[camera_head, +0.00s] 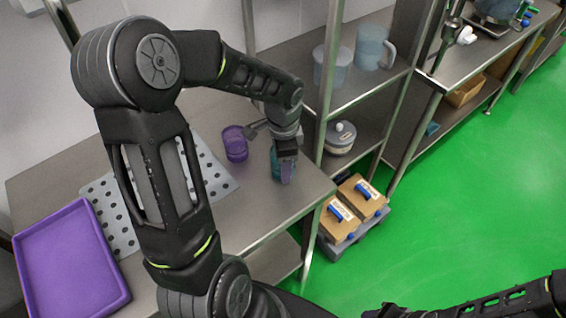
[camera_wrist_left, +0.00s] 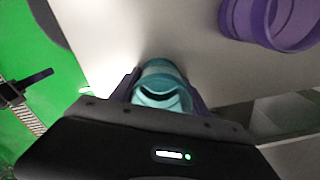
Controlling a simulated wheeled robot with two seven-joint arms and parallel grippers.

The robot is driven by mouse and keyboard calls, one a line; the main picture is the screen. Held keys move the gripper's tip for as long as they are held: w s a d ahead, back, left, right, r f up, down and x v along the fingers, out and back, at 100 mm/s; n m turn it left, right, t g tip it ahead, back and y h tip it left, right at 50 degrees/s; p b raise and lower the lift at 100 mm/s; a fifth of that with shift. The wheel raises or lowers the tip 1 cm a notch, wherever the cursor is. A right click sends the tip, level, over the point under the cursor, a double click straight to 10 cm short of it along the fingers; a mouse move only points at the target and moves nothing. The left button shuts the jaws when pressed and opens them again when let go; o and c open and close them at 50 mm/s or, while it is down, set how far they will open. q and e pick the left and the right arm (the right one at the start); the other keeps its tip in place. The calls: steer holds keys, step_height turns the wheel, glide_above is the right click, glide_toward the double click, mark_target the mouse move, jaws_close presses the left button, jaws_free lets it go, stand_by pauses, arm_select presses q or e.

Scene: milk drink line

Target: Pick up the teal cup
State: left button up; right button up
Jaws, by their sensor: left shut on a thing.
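The teal cup (camera_head: 275,164) stands near the right end of the steel table, mostly hidden by my left gripper. In the left wrist view the teal cup (camera_wrist_left: 160,84) sits between the two fingers, its rim facing the camera. My left gripper (camera_head: 284,172) is shut on the teal cup; it also shows in the left wrist view (camera_wrist_left: 163,92). I cannot tell whether the cup touches the table. A purple cup (camera_head: 235,144) stands on the table to the left of the teal cup; it also shows at the upper right of the wrist view (camera_wrist_left: 268,24). My right gripper is not in view.
A purple tray (camera_head: 70,262) and a perforated sheet (camera_head: 112,218) lie on the table's left part. A shelf rack stands behind with clear jugs (camera_head: 372,48) and a lidded pot (camera_head: 341,137). Boxes with blue handles (camera_head: 340,221) stand low at the right. Green floor is open beyond.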

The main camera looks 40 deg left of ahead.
arm_select(q)
steer(key=shift+r, duration=0.1)
steer(key=shift+c, duration=0.4)
step_height(320, 180, up, 10)
steer(key=b, duration=0.1)
